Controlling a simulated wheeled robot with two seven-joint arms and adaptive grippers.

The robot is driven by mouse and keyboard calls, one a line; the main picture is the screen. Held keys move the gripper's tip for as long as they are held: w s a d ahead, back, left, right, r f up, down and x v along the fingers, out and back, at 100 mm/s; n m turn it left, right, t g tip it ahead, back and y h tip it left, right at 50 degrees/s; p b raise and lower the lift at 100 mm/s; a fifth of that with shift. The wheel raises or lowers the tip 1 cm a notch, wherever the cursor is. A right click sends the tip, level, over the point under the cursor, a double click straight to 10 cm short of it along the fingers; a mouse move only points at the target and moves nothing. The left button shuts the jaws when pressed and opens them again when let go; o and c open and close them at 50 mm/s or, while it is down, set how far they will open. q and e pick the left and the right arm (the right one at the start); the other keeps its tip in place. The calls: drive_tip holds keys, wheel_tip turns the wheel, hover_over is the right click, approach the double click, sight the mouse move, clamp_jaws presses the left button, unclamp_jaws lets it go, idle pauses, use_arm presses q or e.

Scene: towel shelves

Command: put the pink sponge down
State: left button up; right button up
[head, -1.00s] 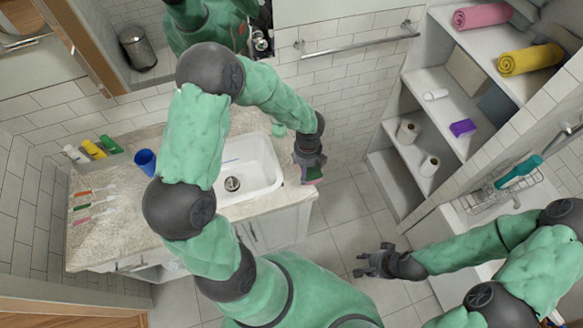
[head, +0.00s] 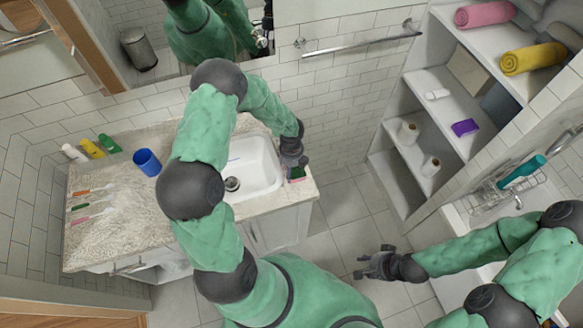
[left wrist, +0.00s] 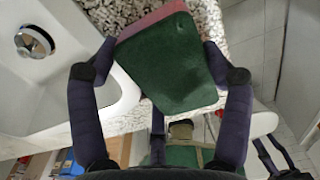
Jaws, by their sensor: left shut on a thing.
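The sponge (left wrist: 168,65) fills the middle of the left wrist view. It has a dark green face and a pink layer along its far edge. My left gripper (left wrist: 160,62) is shut on it, with one finger against each side. In the head view the sponge (head: 297,174) shows small beneath my left gripper (head: 294,162), at the right end of the counter beside the sink. Whether it touches the counter is unclear. My right gripper (head: 372,263) is empty, its fingers apart, over the floor to the right.
The white sink (head: 255,172) lies just left of the sponge. A blue cup (head: 147,162), several bottles (head: 92,148) and toothbrushes stand or lie on the left of the counter (head: 130,215). Shelves (head: 440,120) with towels stand at the right.

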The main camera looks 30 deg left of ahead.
use_arm(q)
drive_tip(key=shift+r, duration=0.1)
drive_tip(key=o, duration=1)
drive_tip(key=shift+f, duration=0.2)
drive_tip(key=shift+c, duration=0.2)
drive_tip(key=shift+r, duration=0.15)
